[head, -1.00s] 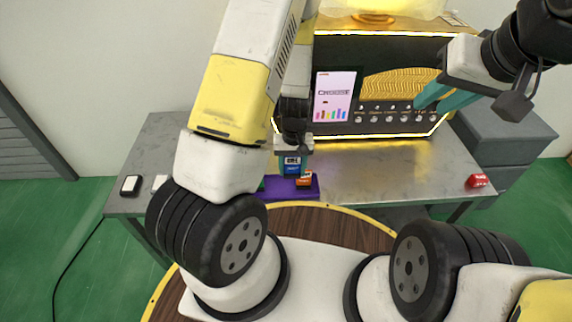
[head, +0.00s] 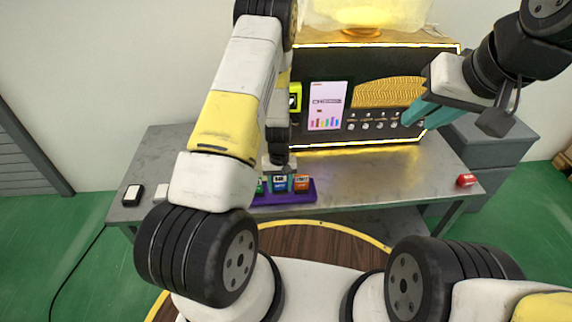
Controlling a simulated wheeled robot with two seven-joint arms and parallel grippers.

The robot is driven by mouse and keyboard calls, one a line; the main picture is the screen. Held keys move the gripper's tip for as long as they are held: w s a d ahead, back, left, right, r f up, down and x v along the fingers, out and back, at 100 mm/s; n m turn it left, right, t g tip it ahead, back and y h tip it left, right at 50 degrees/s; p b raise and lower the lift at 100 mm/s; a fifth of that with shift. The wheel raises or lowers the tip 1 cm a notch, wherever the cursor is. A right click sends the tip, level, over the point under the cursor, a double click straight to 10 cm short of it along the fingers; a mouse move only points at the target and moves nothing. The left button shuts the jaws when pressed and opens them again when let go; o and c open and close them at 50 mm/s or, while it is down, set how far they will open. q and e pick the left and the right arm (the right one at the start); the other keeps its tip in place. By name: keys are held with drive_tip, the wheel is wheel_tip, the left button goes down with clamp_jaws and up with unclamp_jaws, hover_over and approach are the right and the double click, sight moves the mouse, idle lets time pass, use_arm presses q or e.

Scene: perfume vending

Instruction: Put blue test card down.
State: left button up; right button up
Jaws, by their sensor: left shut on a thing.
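The blue test card (head: 280,184) is upright between a green card (head: 260,187) and an orange card (head: 301,183) at the purple holder (head: 308,195) on the table. My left gripper (head: 279,174) is shut on the blue card from above, its fingers partly hidden. The card's lower edge looks level with its neighbours, but I cannot tell whether it touches the slot floor. My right gripper (head: 416,112) has teal fingers raised in front of the machine's right side; their gap is unclear.
The lit vending machine (head: 380,125) with a screen (head: 326,105) stands behind the holder. A red item (head: 466,180) lies at the table's right edge. A black-framed item (head: 132,194) lies at the left. My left arm hides the holder's left part.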

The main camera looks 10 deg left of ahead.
sight(279, 186)
use_arm(q)
drive_tip(key=shift+w+a+f, duration=0.1)
drive_tip(key=shift+w+a, duration=0.15)
drive_tip(key=shift+w, duration=0.3)
drive_tip(key=shift+w+a, duration=0.25)
drive_tip(key=shift+w, duration=0.3)
drive_tip(key=shift+w+a+f, duration=0.1)
drive_tip(key=shift+w+f, duration=0.1)
drive_tip(key=shift+w, duration=0.05)
drive_tip(key=shift+f, duration=1.55)
drive_tip(key=o, duration=1.4)
drive_tip(key=shift+f, duration=0.15)
drive_tip(key=shift+c, duration=0.2)
